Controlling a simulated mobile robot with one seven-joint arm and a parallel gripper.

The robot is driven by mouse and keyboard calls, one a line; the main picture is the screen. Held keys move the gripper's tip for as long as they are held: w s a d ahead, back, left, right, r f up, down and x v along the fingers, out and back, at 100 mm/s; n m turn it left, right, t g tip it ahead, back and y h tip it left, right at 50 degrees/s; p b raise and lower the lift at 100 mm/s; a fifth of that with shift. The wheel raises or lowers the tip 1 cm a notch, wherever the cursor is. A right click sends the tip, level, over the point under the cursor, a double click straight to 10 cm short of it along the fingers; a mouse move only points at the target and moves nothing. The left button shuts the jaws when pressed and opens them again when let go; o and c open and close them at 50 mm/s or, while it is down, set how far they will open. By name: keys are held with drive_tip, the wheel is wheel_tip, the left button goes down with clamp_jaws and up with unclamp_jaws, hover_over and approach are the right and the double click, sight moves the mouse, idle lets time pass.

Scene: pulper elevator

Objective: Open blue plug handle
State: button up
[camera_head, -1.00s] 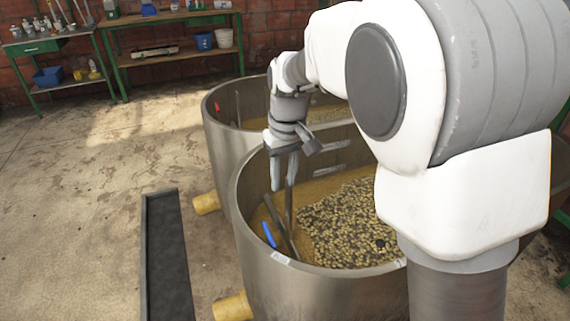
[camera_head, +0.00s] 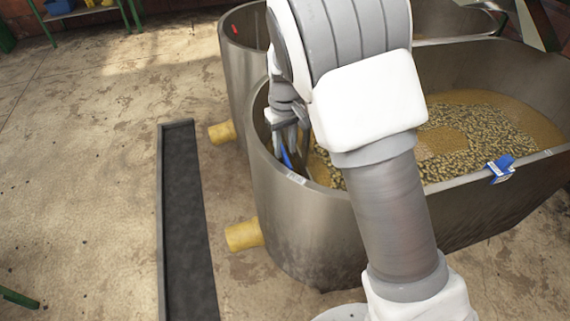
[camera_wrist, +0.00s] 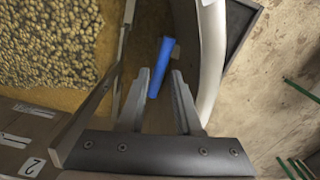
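The blue plug handle (camera_wrist: 161,68) is a short blue bar inside the near metal tank, close to the tank wall. In the head view it shows as a thin blue strip (camera_head: 286,156) just below my gripper (camera_head: 290,133). In the wrist view my gripper (camera_wrist: 159,98) is open, with its two fingers apart and pointing at the handle. The handle's lower end appears between or just beyond the fingertips; I cannot tell whether they touch it. The plug below the handle is not clearly visible.
The curved tank rim (camera_wrist: 212,60) runs close to the right finger in the wrist view. A grey bar (camera_wrist: 95,100) stands to the left. Beans (camera_wrist: 50,40) lie in the tank. Yellow pipe stubs (camera_head: 243,235) stick out near a dark floor channel (camera_head: 185,220).

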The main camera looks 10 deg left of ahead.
sight(285, 155)
wheel_tip(285, 155, down, 5)
drive_tip(key=shift+f+b, duration=0.2)
drive_tip(key=shift+b, duration=0.45)
clamp_jaws()
idle(1.0)
